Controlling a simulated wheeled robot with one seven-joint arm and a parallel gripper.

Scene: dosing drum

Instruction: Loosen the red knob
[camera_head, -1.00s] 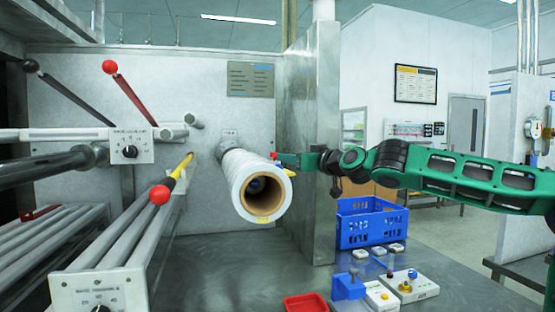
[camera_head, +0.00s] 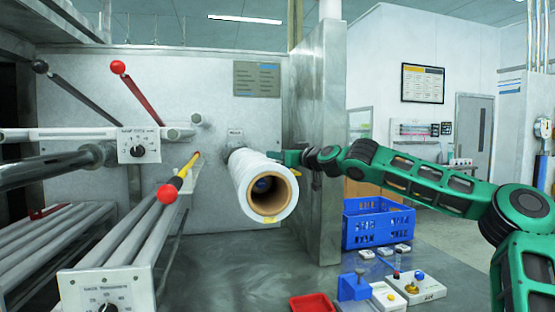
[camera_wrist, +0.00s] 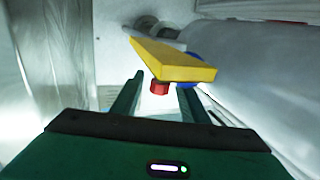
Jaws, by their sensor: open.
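A small red knob (camera_wrist: 159,88) shows in the wrist view under a yellow bar-shaped piece (camera_wrist: 172,60), with a blue part (camera_wrist: 207,75) just behind. My gripper (camera_wrist: 158,84) is open, and its two fingers lie on either side of the red knob. I cannot tell whether they touch it. In the head view my gripper (camera_head: 290,157) reaches in behind the white roll (camera_head: 262,184); the roll hides the fingertips and this knob. A bit of yellow (camera_head: 297,172) shows at the roll's right edge.
A metal upright panel (camera_head: 318,150) is close beside my wrist. A blue crate (camera_head: 376,226), a red tray (camera_head: 312,303) and small devices (camera_head: 415,288) lie on the table.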

